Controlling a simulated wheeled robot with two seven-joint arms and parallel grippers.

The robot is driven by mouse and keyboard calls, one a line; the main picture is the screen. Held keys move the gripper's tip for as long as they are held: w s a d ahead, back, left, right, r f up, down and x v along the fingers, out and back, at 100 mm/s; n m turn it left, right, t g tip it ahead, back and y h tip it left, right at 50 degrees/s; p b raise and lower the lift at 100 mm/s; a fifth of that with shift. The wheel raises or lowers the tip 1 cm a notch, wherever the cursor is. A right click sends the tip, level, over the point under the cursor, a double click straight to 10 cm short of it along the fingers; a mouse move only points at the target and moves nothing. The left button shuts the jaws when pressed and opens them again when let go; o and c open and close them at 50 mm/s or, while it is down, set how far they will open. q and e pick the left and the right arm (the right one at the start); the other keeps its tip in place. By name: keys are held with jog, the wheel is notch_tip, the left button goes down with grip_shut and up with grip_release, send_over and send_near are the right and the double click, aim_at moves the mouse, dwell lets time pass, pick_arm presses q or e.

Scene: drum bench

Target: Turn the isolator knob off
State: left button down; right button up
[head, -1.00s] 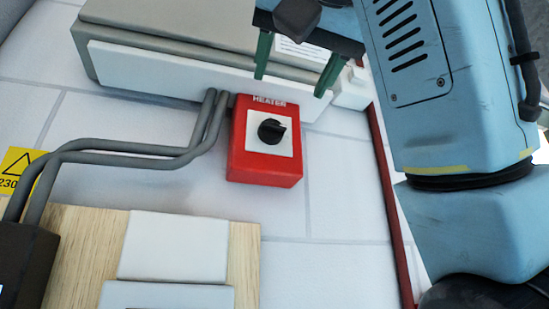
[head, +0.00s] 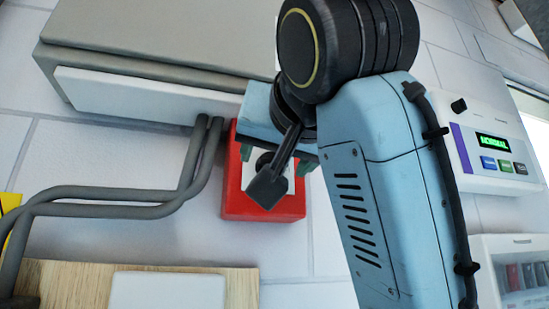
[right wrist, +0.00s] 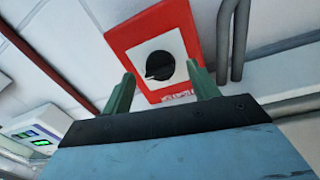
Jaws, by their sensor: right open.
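The isolator is a red box (head: 238,203) with a white plate and a black round knob. "HEATER" lettering reads on it in the earlier head view. In the head view the knob (head: 263,161) is partly hidden by my right wrist's dark bracket. In the right wrist view the knob (right wrist: 159,65) shows whole, with a raised grip bar across it, on the red box (right wrist: 122,40). My right gripper (right wrist: 160,76) is open, its two green fingers apart on either side of the knob in that view. I cannot tell whether they touch it. My left gripper is not in view.
Grey conduits (head: 110,198) run left of the box, below a large grey unit (head: 150,45). A wooden board (head: 80,285) is at lower left. A white panel with a green display (head: 490,142) and a drawer unit (head: 515,270) stand at right.

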jog(key=shift+x, duration=1.05)
jog(key=c, duration=0.9)
jog(key=shift+d+n, duration=0.1)
jog(key=shift+n, duration=0.2)
jog(key=n+y+b, duration=0.1)
jog(key=n, duration=0.8)
jog(key=n+b, duration=0.1)
jog(key=n, duration=0.8)
jog(key=shift+w+d+f+y, duration=0.1)
jog(key=shift+w+d+y, duration=0.15)
jog(key=shift+y, duration=0.15)
